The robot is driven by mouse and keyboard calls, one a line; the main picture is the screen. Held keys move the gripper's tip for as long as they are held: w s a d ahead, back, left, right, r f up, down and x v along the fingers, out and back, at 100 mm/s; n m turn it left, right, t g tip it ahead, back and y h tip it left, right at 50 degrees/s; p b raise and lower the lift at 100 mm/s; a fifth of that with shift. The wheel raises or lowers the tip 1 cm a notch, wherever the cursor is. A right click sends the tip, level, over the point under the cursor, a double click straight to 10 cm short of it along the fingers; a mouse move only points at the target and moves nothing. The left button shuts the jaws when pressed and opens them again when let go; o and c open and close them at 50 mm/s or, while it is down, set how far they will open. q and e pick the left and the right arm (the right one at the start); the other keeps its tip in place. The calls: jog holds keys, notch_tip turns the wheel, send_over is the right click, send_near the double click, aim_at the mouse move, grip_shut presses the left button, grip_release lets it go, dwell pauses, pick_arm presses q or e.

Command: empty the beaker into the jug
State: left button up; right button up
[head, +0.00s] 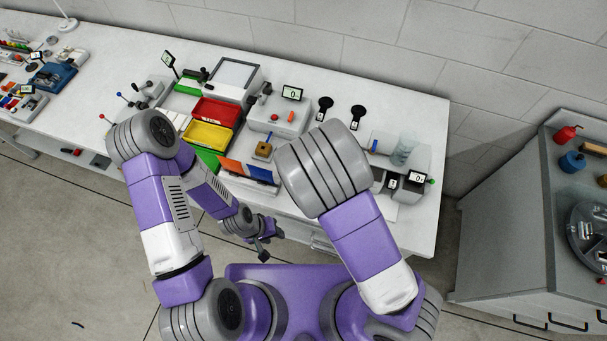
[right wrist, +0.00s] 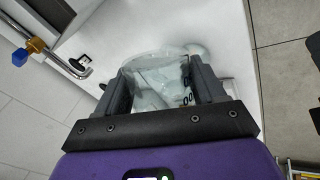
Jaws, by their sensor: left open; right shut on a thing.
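A clear glass-like vessel, seemingly the beaker (right wrist: 157,82), sits between the two dark fingers of my right gripper (right wrist: 160,88) in the right wrist view, and they are shut on it. Whether it holds any contents is hard to tell. In the head view my right arm hides that gripper and its vessel. Another clear vessel, probably the jug (head: 405,150), stands at the right end of the white bench. My left gripper (head: 265,243) is open and empty, low in front of the bench edge.
The white bench (head: 335,88) carries red (head: 216,112) and yellow (head: 207,135) bins, a device with a display (head: 280,112) and two black round-headed items. Small display units (head: 416,179) stand beside the clear vessel. A grey cabinet (head: 505,230) stands at right, past a floor gap.

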jog(key=shift+w+a+r+h+p, duration=0.1)
jog(key=shift+r+h+p, duration=0.15)
jog(key=shift+p, duration=0.3)
jog(key=shift+w+a+r+g+h+p, duration=0.15)
jog(key=shift+w+a+g+h+p, duration=0.1)
jog(key=shift+a+g+h+p, duration=0.3)
jog(key=shift+w+a+r+n+p, duration=0.25)
jog(key=shift+n+p, duration=0.05)
jog(key=shift+p, duration=0.45)
jog(key=shift+a+r+g+h+p, duration=0.1)
jog(key=shift+g+h+p, duration=0.35)
jog(key=shift+h, duration=0.15)
jog(key=shift+w+a+r, duration=0.1)
jog(key=shift+w, duration=0.05)
